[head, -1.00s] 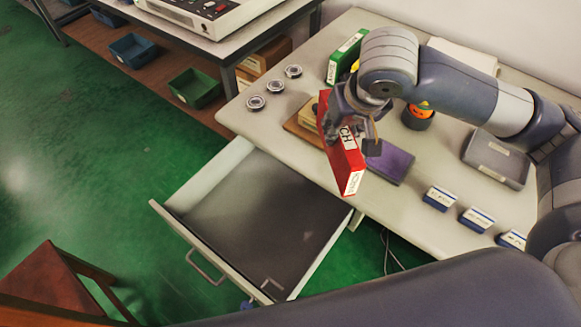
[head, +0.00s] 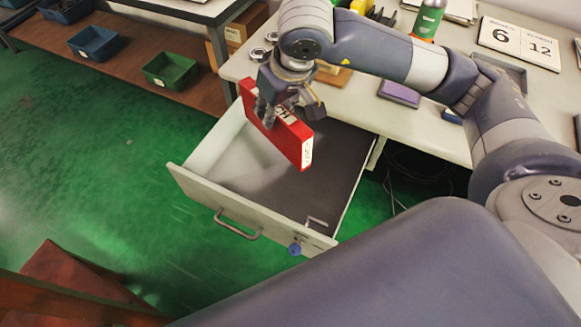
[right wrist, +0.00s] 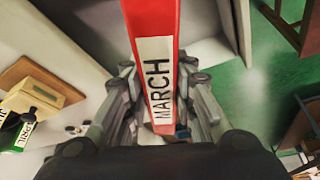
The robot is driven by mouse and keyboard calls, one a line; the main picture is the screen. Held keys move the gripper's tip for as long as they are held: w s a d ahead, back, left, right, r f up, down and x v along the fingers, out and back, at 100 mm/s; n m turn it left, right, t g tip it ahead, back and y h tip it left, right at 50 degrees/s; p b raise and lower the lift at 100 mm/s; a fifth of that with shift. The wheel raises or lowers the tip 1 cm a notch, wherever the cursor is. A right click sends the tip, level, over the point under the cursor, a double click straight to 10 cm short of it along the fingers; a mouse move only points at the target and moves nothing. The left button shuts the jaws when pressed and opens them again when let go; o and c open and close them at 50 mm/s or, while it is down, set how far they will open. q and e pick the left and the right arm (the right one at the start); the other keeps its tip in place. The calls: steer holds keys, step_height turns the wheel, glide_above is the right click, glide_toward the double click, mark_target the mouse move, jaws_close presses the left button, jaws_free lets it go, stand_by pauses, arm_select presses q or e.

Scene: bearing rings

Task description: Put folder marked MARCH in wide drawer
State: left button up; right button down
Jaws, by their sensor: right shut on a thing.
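The red folder (head: 297,143) hangs tilted above the open drawer (head: 235,207) in the head view. My right gripper (head: 270,112) is shut on it near its upper left part. In the right wrist view the folder (right wrist: 151,22) stands between the fingers, and its white label reads MARCH. The drawer is pulled out from under the desk, and its visible dark floor looks bare apart from a small bracket shape near the front. The folder covers part of the drawer. My left gripper is not in view.
The desk (head: 425,120) carries a purple box (head: 400,93), a calendar (head: 520,42) and round metal rings (head: 258,54). A shelf at left holds a green bin (head: 170,69) and blue bins. A brown seat (head: 62,280) stands at lower left. Green floor lies left of the drawer.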

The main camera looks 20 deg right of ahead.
steer(key=w+a+f+n+b, duration=0.1)
steer(key=f+b, duration=0.3)
steer(key=f, duration=0.3)
steer(key=w+a+f+n+y+b, duration=0.1)
steer(key=f+n+b, duration=0.1)
steer(key=f+b, duration=0.3)
steer(key=w+a+f+n+b, duration=0.1)
steer(key=f+b, duration=0.4)
steer(key=f, duration=0.6)
steer(key=shift+w+a+n+y, duration=0.35)
steer(key=shift+a+n+y, duration=0.05)
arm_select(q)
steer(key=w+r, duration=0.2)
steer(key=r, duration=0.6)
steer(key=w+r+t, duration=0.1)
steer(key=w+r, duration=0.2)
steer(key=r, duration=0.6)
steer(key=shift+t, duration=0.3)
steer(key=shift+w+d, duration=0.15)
arm_select(e)
steer(key=shift+f, duration=0.15)
steer(key=c, duration=1.3)
jaws_free()
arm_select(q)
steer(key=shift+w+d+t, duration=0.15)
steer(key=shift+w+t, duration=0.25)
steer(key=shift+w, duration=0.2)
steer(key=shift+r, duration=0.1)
